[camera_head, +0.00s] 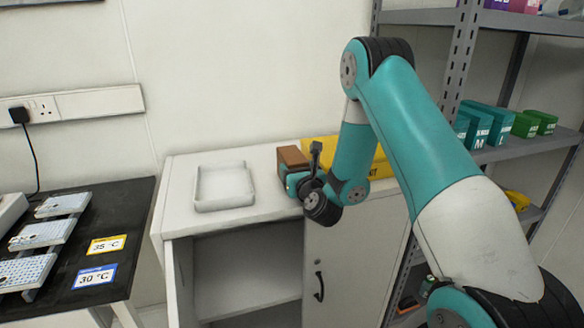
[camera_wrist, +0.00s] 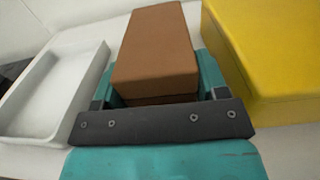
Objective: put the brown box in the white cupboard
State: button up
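The brown box (camera_head: 292,157) sits on top of the white cupboard (camera_head: 184,232), towards the back, and fills the middle of the wrist view (camera_wrist: 156,50). My gripper (camera_head: 298,182) is at the near end of the box. In the wrist view its teal fingers (camera_wrist: 160,90) lie on either side of the box, close against its sides. Whether they press on it is not clear, as the box hides part of them. The cupboard's left compartment (camera_head: 247,275) is open and looks empty in its visible part. Its right door (camera_head: 345,265), with a dark handle, is shut.
A white tray (camera_head: 224,205) stands left of the brown box on the cupboard top. A yellow box (camera_head: 322,147) stands close on its right, partly behind my arm. A grey shelf rack (camera_head: 460,60) rises at the right. A black bench (camera_head: 130,215) stands at the left.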

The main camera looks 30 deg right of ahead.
jog(key=c, duration=0.6)
jog(key=shift+r, duration=0.15)
notch_tip(320, 180, up, 20)
jog(key=p, duration=1.7)
